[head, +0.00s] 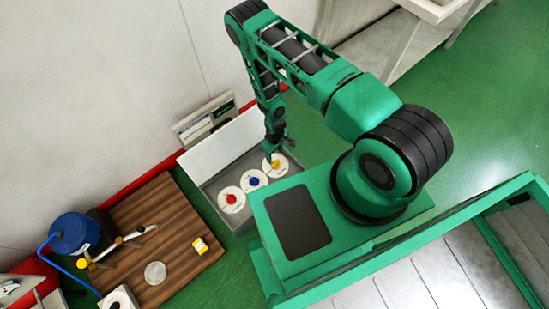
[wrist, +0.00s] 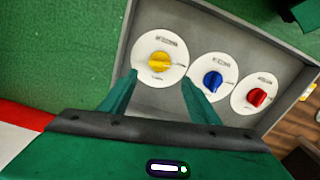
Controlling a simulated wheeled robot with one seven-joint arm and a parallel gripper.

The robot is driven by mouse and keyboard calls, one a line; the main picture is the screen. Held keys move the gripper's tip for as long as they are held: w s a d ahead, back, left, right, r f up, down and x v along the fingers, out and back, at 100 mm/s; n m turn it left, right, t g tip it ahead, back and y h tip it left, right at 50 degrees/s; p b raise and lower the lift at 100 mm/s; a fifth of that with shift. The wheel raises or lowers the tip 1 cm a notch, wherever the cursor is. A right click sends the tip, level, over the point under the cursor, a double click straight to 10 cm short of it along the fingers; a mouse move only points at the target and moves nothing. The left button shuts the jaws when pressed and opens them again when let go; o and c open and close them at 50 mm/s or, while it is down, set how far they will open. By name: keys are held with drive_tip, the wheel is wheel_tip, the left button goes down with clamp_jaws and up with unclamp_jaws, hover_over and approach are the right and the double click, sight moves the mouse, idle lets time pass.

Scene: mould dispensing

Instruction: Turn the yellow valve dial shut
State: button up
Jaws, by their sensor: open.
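The yellow valve dial (wrist: 159,62) sits on a round white plate in the wrist view, at the left end of a row of three dials. It also shows in the head view (head: 275,163), at the right end of the row and partly hidden by my gripper. My gripper (wrist: 161,80) is open and empty, with one green finger to each side of the yellow dial's lower edge in the picture. I cannot tell whether the fingertips touch the plate. The blue dial (wrist: 213,80) and the red dial (wrist: 257,97) sit beside it on their own white plates.
The dials are set in a grey panel box (head: 211,187) with raised walls. Green floor (head: 310,135) is clear beyond the box.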

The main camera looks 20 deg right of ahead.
drive_tip(key=shift+r, duration=1.3)
